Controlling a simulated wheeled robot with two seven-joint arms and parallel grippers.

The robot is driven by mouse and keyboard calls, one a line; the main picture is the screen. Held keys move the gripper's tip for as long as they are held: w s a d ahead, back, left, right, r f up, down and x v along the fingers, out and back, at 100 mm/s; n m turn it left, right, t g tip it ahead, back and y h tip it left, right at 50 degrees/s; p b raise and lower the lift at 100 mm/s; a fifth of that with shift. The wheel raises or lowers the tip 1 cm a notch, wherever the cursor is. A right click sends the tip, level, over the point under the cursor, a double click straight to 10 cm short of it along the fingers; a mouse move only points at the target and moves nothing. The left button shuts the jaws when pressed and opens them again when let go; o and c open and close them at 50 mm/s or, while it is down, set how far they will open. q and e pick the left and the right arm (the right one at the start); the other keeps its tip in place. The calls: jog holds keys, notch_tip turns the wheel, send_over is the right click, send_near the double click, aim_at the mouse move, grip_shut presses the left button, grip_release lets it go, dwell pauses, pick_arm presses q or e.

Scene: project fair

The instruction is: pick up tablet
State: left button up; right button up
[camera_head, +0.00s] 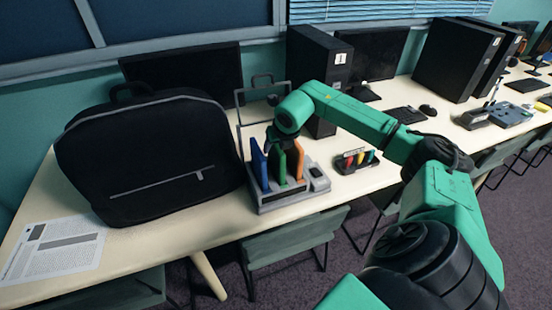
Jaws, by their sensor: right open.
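A grey charging dock (290,195) with a raised frame and handle stands on the desk near its front edge. Upright in it are thin slabs that look like tablets: a blue one (259,165), a green one (280,169) and an orange one (299,160). My right arm reaches in from the right, and my right gripper (275,140) is at the tops of the blue and green tablets. It is open. Its fingers are small and partly hidden by the wrist, so I cannot tell whether they touch a tablet. My left gripper is not in view.
A large black bag (150,155) stands close left of the dock. A printed sheet (55,248) lies at the front left. A small holder with coloured pieces (355,160) is right of the dock. Monitors and computer towers (457,60) line the back. Chairs (295,240) stand below the front edge.

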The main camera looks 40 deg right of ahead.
jog(key=shift+f, duration=0.1)
dwell(0.3)
grip_shut()
dwell(1.3)
